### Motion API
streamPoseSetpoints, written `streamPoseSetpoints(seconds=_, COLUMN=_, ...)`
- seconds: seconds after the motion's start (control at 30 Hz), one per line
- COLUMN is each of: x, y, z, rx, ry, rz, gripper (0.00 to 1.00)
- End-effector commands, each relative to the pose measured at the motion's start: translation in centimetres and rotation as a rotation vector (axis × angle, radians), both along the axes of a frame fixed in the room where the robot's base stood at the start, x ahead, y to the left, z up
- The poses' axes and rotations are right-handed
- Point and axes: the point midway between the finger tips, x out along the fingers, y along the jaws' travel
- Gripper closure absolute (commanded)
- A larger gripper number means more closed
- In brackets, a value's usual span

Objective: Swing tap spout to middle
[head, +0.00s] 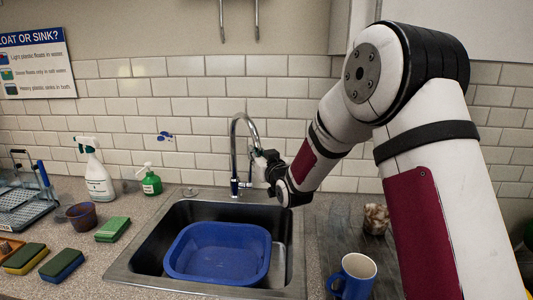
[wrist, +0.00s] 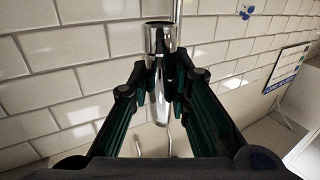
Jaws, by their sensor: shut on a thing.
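The chrome tap (head: 236,140) stands behind the sink, its tall spout arching up and over to the right. The spout's end is by my gripper (head: 262,163), right of the tap's base. In the wrist view, my gripper (wrist: 164,80) has its dark green fingers on both sides of a shiny chrome piece of the spout (wrist: 160,38) and is shut on it. The dark sink (head: 290,225) lies below. The black gripper body hides part of the spout's end in the head view.
A blue basin (head: 218,228) sits in the sink. A blue mug (head: 338,282) and a jar (head: 376,219) stand to the right, near my arm. A white spray bottle (head: 98,180), a green bottle (head: 151,183) and sponges (head: 113,228) are on the left.

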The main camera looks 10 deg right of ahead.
Motion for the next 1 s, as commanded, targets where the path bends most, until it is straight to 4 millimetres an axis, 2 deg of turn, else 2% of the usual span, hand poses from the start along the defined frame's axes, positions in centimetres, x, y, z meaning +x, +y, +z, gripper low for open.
streamPoseSetpoints(seconds=0.27, x=-0.9, y=4.5, z=-0.1, rx=0.002, ry=-0.003, rz=0.007, gripper=1.00)
streamPoseSetpoints(seconds=0.53, x=-0.8, y=8.7, z=-0.2, rx=0.001, ry=-0.003, rz=0.007, gripper=1.00)
streamPoseSetpoints(seconds=0.8, x=-0.4, y=11.3, z=-0.1, rx=0.000, ry=-0.002, rz=0.006, gripper=1.00)
streamPoseSetpoints(seconds=1.0, x=-0.2, y=12.1, z=0.0, rx=-0.001, ry=-0.002, rz=0.005, gripper=1.00)
